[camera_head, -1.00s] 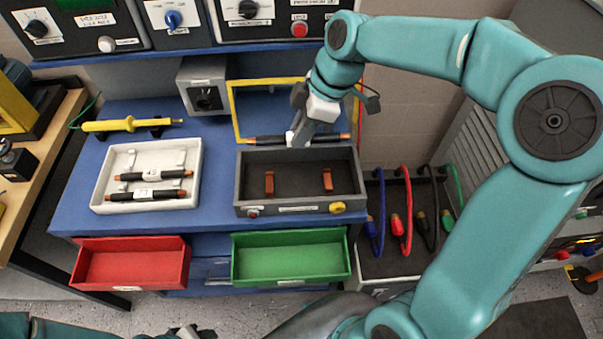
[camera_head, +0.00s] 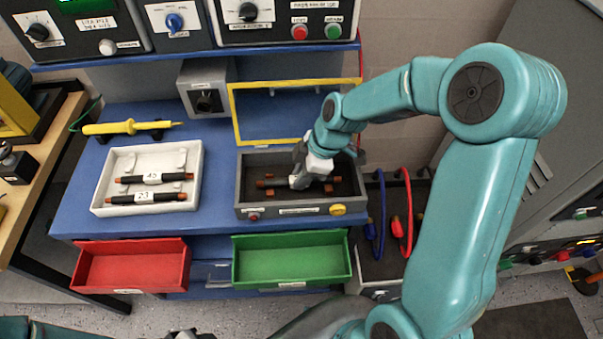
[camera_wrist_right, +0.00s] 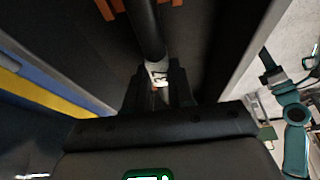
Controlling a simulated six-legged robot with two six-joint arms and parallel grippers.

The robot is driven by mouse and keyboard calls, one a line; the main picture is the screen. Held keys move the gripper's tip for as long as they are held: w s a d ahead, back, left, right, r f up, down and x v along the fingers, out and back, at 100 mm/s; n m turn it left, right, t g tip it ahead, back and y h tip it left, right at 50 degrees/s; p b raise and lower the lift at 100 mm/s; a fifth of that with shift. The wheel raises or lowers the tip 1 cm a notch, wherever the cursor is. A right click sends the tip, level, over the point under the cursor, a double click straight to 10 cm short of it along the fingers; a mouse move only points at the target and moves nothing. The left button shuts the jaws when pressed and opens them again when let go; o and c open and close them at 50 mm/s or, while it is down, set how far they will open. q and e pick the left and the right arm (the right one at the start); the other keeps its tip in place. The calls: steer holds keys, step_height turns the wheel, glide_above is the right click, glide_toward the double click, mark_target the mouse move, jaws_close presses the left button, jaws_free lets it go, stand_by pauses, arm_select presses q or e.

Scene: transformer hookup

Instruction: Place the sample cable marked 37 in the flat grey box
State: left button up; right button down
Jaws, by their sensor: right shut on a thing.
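The flat grey box (camera_head: 268,213) stands open on the blue bench, with orange rests inside. My right gripper (camera_head: 300,182) reaches down into it and is shut on a dark cable (camera_head: 270,183) with copper-coloured ends. The cable lies crosswise, inside the box outline; contact with the rests cannot be told.
A white tray (camera_head: 97,205) at left holds two other marked cables. A yellow frame (camera_head: 235,115) stands behind the grey box. A red drawer (camera_head: 130,265) and a green drawer (camera_head: 290,258) are open below. Coloured leads (camera_head: 405,215) hang at right.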

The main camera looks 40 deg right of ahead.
steer(key=shift+d+f, duration=0.1)
steer(key=shift+f, duration=0.1)
steer(key=c, duration=1)
jaws_free()
steer(key=shift+r, duration=0.1)
steer(key=shift+r, duration=0.35)
steer(key=v, duration=1.1)
steer(key=shift+s+d+r, duration=0.15)
steer(key=shift+r, duration=0.1)
